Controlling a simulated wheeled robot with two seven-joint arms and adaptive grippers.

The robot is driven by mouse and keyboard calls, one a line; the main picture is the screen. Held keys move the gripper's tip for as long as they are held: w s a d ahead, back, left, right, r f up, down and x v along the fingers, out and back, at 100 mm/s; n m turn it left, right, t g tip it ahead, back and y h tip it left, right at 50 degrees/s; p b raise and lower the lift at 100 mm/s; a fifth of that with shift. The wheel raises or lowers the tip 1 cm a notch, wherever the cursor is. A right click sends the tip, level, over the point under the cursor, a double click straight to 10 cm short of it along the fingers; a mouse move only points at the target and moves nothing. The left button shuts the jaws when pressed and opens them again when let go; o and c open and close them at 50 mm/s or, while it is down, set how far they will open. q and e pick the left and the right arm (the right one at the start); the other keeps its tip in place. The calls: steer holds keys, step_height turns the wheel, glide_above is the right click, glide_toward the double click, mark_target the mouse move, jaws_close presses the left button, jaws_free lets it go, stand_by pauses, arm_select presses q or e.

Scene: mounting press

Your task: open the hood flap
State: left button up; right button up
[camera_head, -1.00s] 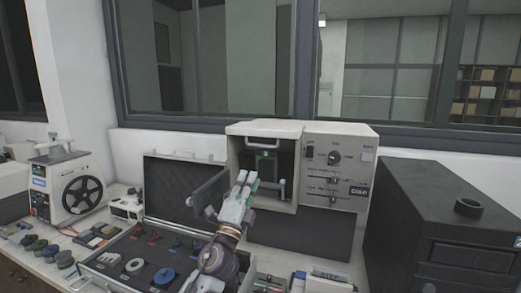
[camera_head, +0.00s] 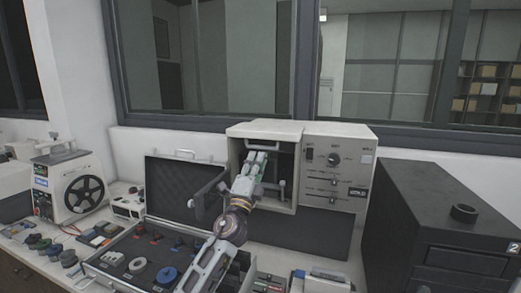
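The mounting press (camera_head: 315,129) is a pale boxy machine on the bench, with an open dark chamber on its left side and a control panel on its right. A light bar handle (camera_head: 277,147) runs along the top edge of the chamber; I take it to belong to the hood flap. A dark panel (camera_head: 208,194) stands out from the chamber's left side. My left gripper (camera_head: 257,157) is at the chamber mouth, just below and left of the handle's middle. I cannot tell whether its fingers touch anything. My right gripper is out of view.
An open black case (camera_head: 183,183) with foam and small parts lies to the left of the press. A dark cabinet (camera_head: 430,215) stands close on the right. A machine with a black wheel (camera_head: 83,195) is at the far left. Windows are behind.

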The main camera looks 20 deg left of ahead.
mark_target(267, 136)
arm_select(q)
steer(key=shift+p+x, duration=0.55)
steer(key=shift+x, duration=1.95)
jaws_close()
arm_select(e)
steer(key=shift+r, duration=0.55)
